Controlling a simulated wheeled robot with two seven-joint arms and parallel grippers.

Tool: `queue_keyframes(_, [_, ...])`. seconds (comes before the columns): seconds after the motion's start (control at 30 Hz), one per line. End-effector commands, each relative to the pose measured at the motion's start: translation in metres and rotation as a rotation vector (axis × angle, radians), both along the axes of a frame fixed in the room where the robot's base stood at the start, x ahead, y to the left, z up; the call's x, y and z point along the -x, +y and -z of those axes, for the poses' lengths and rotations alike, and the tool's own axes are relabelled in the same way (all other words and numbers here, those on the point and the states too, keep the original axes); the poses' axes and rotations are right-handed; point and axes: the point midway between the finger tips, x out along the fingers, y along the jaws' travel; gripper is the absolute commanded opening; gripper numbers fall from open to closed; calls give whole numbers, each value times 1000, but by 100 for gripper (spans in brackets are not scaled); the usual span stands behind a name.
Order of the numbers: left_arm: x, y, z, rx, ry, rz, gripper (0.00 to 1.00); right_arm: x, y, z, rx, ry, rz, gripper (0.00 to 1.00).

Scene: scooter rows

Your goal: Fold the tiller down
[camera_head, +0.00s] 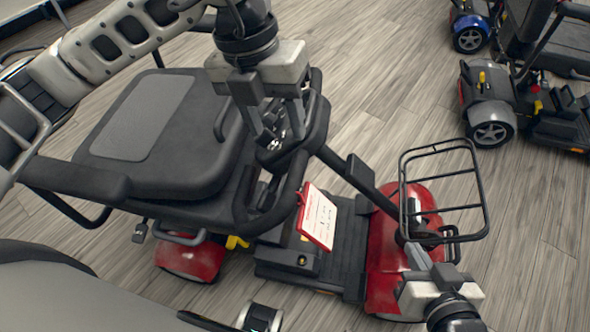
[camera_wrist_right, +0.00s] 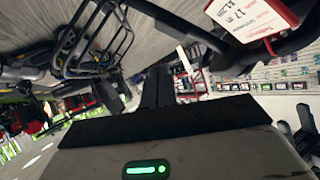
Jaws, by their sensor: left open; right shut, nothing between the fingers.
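The red scooter's tiller post (camera_head: 347,172) slopes from the red front shroud (camera_head: 385,262) back toward the black seat (camera_head: 150,125). Its handlebar loop (camera_head: 245,215) and control head lie close to the seat's front edge. My left gripper (camera_head: 280,138) is over the control head, fingers pointing down and apart. I cannot tell whether they touch it, as the gripper hides part of the head. My right gripper (camera_head: 416,255) is low by the front shroud and the basket, shut and empty; its dark fingers (camera_wrist_right: 157,88) also show in the right wrist view.
A wire basket (camera_head: 445,190) sticks out at the scooter's front, close to my right gripper. A price tag (camera_head: 317,217) hangs below the handlebar; it also shows in the right wrist view (camera_wrist_right: 252,18). Another scooter (camera_head: 490,105) stands at the upper right. Wood floor (camera_head: 400,100) lies clear between.

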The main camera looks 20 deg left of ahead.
Motion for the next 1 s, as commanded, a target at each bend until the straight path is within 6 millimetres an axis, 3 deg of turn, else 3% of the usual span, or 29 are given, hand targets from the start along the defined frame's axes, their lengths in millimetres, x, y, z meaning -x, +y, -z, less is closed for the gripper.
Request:
queue_keyframes(0.17, [-4, 6, 13, -42, -16, -23, 49, 1, 0, 2, -1, 1, -1, 0])
queue_keyframes(0.7, [-3, -15, 123, -35, -13, -18, 49, 1, 1, 8, -1, -9, -2, 0])
queue_keyframes(1.0, [-3, -20, 153, -35, -17, -18, 49, 1, 1, 7, 1, -18, -5, 0])
